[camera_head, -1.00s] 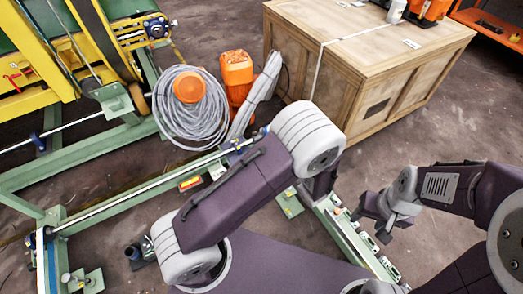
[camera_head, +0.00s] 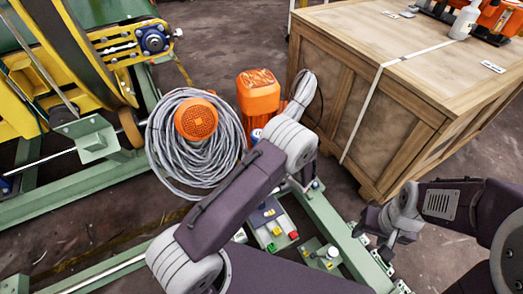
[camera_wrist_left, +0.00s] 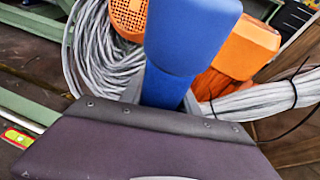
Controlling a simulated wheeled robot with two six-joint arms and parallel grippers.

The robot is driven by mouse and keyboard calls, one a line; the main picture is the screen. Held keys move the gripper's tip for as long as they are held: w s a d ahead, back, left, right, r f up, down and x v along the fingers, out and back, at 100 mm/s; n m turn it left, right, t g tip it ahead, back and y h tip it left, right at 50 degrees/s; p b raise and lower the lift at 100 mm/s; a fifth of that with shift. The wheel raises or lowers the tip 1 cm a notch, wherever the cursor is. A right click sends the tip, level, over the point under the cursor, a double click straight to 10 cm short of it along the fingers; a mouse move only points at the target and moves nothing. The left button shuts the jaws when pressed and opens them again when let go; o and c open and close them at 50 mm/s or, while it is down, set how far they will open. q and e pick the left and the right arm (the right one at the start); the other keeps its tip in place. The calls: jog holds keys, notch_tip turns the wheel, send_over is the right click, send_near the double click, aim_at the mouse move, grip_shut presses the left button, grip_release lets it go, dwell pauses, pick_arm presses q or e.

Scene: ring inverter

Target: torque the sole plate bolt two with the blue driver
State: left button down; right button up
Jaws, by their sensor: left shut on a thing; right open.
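My left gripper (camera_wrist_left: 160,97) is shut on the blue driver (camera_wrist_left: 187,42), which fills the upper middle of the left wrist view. Its lower end is hidden behind my wrist. In the head view my left wrist mostly hides the gripper, and a small blue patch (camera_head: 257,135), likely the driver, shows beside it. A small green plate (camera_head: 318,250) with a pale bolt-like stud stands right of my left forearm. I cannot tell whether this is sole plate bolt two. My right gripper (camera_head: 378,236) is open and empty near the green rail at lower right.
A coil of grey cable (camera_head: 170,140) with an orange cap and an orange motor (camera_head: 259,92) lie just beyond my left wrist. A large wooden crate (camera_head: 345,95) blocks the right back. Green frame rails (camera_head: 335,222) run across the floor. Yellow machinery (camera_head: 25,85) stands at upper left.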

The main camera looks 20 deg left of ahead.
pick_arm(q)
jog(key=a+f+g+b, duration=0.1)
jog(key=a+f+b, duration=0.2)
jog(key=a+f, duration=0.1)
jog(key=shift+s+f+n+y, duration=0.25)
jog(key=shift+f+n+y, duration=0.05)
jog(key=shift+f, duration=0.5)
notch_tip(320, 180, down, 6)
jog(key=b, duration=0.4)
jog(key=shift+f+b, duration=0.9)
jog(key=shift+f, duration=0.15)
dwell(0.6)
jog(key=shift+s+f, duration=0.1)
jog(key=shift+f, duration=0.2)
dwell(1.6)
